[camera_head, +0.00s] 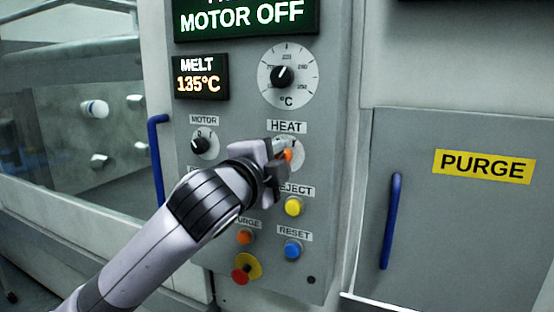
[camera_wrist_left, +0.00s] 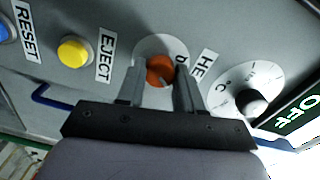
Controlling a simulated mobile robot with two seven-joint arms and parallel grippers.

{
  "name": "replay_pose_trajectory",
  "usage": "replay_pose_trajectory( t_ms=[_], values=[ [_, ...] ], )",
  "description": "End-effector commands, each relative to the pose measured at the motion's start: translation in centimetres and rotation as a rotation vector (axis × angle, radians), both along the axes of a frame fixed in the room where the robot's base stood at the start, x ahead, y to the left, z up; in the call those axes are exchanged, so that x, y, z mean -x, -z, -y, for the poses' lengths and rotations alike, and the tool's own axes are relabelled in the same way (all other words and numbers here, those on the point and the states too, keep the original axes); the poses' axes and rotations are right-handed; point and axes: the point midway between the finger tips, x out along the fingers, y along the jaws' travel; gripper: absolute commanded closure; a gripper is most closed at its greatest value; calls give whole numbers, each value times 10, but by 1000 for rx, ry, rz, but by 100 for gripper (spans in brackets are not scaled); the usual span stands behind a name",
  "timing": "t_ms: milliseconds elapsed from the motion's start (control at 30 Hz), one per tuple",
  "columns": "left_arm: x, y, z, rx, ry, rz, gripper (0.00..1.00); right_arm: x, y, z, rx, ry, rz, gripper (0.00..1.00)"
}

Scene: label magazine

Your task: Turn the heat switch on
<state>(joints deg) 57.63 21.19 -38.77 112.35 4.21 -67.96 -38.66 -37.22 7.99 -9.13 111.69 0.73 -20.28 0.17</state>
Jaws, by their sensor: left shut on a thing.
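The heat switch is an orange knob (camera_head: 288,154) on a pale round plate under the HEAT label (camera_head: 287,127). My left gripper (camera_head: 278,158) is at it and hides part of the knob and plate. In the left wrist view the orange knob (camera_wrist_left: 160,70) sits between the two fingers of my left gripper (camera_wrist_left: 160,80), which are shut on it. The knob's exact pointer angle is hard to tell. My right gripper is in neither view.
Close by are the temperature dial (camera_head: 288,76), the black motor knob (camera_head: 203,144), the yellow eject button (camera_head: 293,206), the blue reset button (camera_head: 292,249) and a red-and-yellow knob (camera_head: 245,268). A display (camera_head: 247,15) reads MOTOR OFF; another (camera_head: 200,77) reads MELT 135°C. Blue handles (camera_head: 391,222) stick out.

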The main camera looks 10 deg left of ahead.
Motion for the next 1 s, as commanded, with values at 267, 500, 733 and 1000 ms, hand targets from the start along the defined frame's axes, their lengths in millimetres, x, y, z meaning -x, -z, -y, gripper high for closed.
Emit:
replay_pose_trajectory(
  t_ms=[267, 500, 733, 1000],
  values=[
    [0, 1, 0, -1, 1, -1, 39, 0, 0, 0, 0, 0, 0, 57],
    [3, 0, 0, 0, 1, 0, 39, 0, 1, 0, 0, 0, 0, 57],
    [28, 1, -5, 1, 2, 2, 39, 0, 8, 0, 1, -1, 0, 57],
    [60, -1, -12, -1, 3, 2, 39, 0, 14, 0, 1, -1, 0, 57]
  ],
)
